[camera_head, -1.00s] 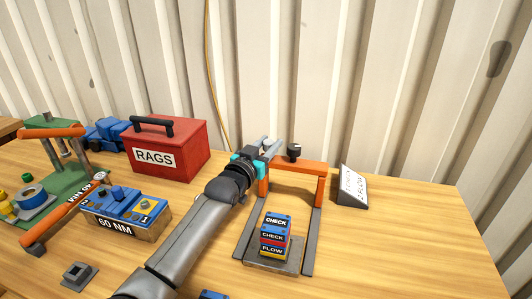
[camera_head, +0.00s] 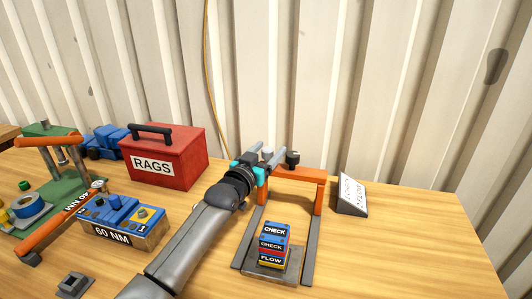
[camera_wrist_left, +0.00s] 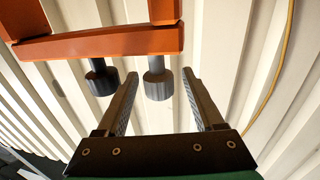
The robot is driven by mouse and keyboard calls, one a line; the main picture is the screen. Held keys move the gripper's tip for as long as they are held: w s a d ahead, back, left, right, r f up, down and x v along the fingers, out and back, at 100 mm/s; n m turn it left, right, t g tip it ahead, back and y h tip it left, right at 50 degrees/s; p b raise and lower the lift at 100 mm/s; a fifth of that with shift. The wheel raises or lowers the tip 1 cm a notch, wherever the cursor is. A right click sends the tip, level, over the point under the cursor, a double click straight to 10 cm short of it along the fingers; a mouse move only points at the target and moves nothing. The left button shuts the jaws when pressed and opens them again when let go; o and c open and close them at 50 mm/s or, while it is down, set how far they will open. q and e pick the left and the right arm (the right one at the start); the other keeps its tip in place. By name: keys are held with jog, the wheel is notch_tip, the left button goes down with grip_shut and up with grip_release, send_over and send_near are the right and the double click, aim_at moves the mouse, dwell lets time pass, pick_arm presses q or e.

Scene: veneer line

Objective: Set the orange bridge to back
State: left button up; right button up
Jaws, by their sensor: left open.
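The orange bridge (camera_head: 300,175) spans two grey rails at their back end, near the corrugated wall. A black knob (camera_head: 292,157) shows on top of it. My left gripper (camera_head: 268,152) is open over the left part of the bridge and hides some of it. In the left wrist view, the bridge (camera_wrist_left: 100,43) lies beyond the spread fingers (camera_wrist_left: 160,75). One dark knob (camera_wrist_left: 158,86) appears between the fingertips, and another (camera_wrist_left: 101,80) lies outside, left of them. I cannot tell whether the fingers touch the knob. My right gripper is not in view.
A block stack labelled CHECK and FLOW (camera_head: 274,243) stands on a grey plate between the rails. A sloped label stand (camera_head: 352,194) is right of the bridge. Left are a red RAGS box (camera_head: 168,158) and a blue-topped 60 NM block (camera_head: 120,222).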

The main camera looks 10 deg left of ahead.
pick_arm(q)
jog(key=shift+s, duration=0.15)
jog(key=p+v, duration=0.3)
jog(key=v, duration=1.2)
jog(key=shift+a+r, duration=0.1)
